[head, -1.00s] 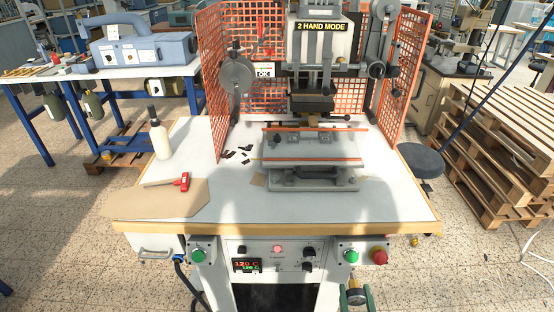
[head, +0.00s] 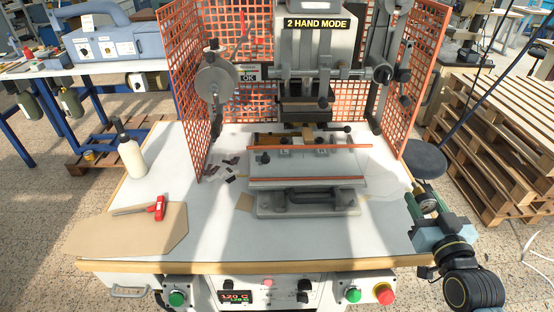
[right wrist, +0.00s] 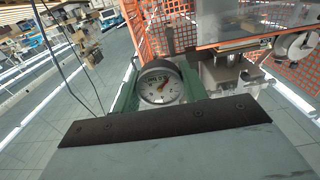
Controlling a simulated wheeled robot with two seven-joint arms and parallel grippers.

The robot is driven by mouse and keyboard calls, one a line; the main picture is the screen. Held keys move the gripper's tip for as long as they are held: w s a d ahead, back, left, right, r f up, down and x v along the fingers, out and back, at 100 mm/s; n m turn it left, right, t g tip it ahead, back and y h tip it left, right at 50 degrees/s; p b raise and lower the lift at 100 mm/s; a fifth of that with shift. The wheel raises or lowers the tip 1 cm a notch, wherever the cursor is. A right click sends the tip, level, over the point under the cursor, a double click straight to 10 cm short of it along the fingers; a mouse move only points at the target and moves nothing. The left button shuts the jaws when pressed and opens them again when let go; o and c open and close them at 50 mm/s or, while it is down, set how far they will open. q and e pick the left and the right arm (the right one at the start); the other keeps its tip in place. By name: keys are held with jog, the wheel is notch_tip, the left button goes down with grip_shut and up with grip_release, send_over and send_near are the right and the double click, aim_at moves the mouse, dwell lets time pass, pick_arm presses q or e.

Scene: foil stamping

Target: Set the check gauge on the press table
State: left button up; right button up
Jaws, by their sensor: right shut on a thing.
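The check gauge (head: 428,206) is a small round dial with a pale face. My right gripper (head: 426,210), with green fingers, is shut on it at the right edge of the press table. In the right wrist view the gauge (right wrist: 160,86) sits upright between the green fingers, its dial facing the camera. The white press table (head: 215,235) has a wooden front edge. On it stands the press with its grey bed (head: 310,200) and orange strips. I cannot tell whether the gauge touches the tabletop. My left gripper is not in view.
A white bottle (head: 131,158), a brown board (head: 115,232) and a red-handled tool (head: 157,207) are on the table's left. Dark scraps (head: 230,168) lie beside the press. Orange mesh guards (head: 185,95) flank it. The front and right tabletop are mostly clear.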

jog(key=shift+w, duration=0.2)
jog(key=shift+s, duration=0.1)
send_over(406, 237)
notch_tip(406, 237, down, 5)
jog(key=shift+f+b, duration=0.2)
jog(key=shift+b, duration=0.15)
jog(key=shift+f+b, duration=0.3)
jog(key=shift+f, duration=1.95)
jog(key=shift+f, duration=0.1)
jog(key=o, duration=1.1)
jog(key=shift+c, duration=0.2)
